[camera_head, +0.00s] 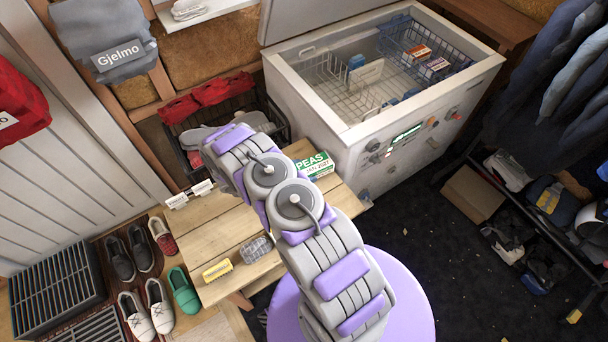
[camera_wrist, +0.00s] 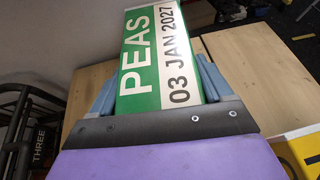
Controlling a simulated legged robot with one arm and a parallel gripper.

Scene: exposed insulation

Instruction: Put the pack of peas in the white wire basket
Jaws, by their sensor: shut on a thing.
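The pack of peas, green and white with "PEAS" and "03 JAN 2027" on it, lies between my fingers in the wrist view (camera_wrist: 160,60). My gripper (camera_wrist: 158,92) is shut on it, with one blue-grey finger along each side. In the head view the pack (camera_head: 315,166) shows at the wooden table's far right edge, just past my arm, which hides my gripper there. I cannot tell whether the pack touches the table. The white wire basket (camera_head: 328,84) is in the left part of the open chest freezer, with a pale box and a blue item at its right.
The freezer (camera_head: 345,137) has its lid up; a dark blue wire basket (camera_head: 452,67) with boxes hangs at its right. The wooden table (camera_head: 208,239) holds a yellow item (camera_head: 217,270) and a glass (camera_head: 257,248). A black crate (camera_head: 282,122) stands behind.

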